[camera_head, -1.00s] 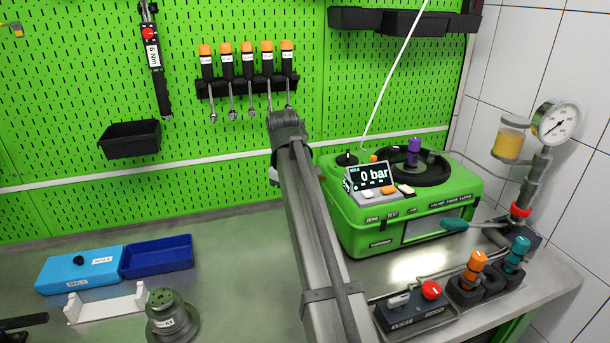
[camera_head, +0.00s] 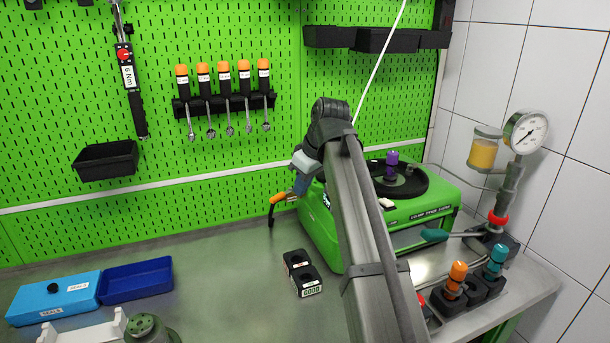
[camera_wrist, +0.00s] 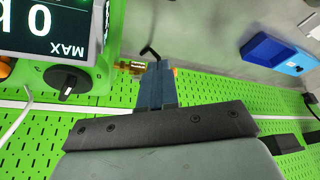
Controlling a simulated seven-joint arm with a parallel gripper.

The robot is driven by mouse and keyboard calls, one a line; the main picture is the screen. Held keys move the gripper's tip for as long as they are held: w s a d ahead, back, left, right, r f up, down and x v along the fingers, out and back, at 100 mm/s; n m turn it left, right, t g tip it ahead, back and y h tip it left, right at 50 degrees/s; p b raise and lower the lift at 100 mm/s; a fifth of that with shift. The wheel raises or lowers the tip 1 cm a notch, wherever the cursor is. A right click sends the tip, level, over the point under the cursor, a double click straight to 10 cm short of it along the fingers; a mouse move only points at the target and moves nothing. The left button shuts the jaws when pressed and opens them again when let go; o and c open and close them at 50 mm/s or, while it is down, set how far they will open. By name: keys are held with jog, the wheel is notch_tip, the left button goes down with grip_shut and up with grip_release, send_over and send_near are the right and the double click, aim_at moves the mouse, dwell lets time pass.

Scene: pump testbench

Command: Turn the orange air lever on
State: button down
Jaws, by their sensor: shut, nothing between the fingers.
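The orange air lever (camera_head: 279,197) sticks out at the left side of the green test unit (camera_head: 318,225), with a black hose hanging down beside it. My gripper (camera_head: 300,188) is shut and empty, its blue-grey fingers pointing down close to the lever's right end. I cannot tell whether they touch it. In the wrist view the shut fingers (camera_wrist: 158,68) stand beside a brass fitting (camera_wrist: 131,68) on the unit's side. Only a sliver of orange (camera_wrist: 175,71) shows past the fingertips; the rest of the lever is hidden there.
A black GOOD block (camera_head: 303,273) stands on the bench in front of the unit. Blue seal boxes (camera_head: 136,281) lie at left. Orange and teal-topped tools (camera_head: 455,276) stand at right. My arm covers much of the unit. The bench's middle left is clear.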

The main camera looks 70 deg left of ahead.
aim_at(274, 196)
jog(key=shift+s+a+f, duration=0.45)
jog(key=shift+a+f, duration=0.25)
jog(key=shift+a, duration=0.1)
jog(key=shift+s+a+f, duration=0.5)
jog(key=shift+a+f, duration=0.2)
jog(key=shift+a, duration=0.15)
jog(key=shift+s+a+f, duration=0.45)
jog(key=shift+a+f, duration=0.25)
jog(key=shift+a, duration=0.1)
jog(key=shift+s+a+m+t, duration=0.4)
jog(key=shift+s+m+t, duration=0.15)
jog(key=shift+m, duration=0.65)
jog(key=shift+s+a+m+t+y, duration=0.3)
jog(key=shift+s+a+m, duration=0.15)
jog(key=shift+m, duration=0.45)
jog(key=shift+s+a, duration=0.15)
jog(key=shift+a, duration=0.1)
jog(key=shift+s+a, duration=0.1)
jog(key=shift+a, duration=0.05)
jog(key=shift+w, duration=0.2)
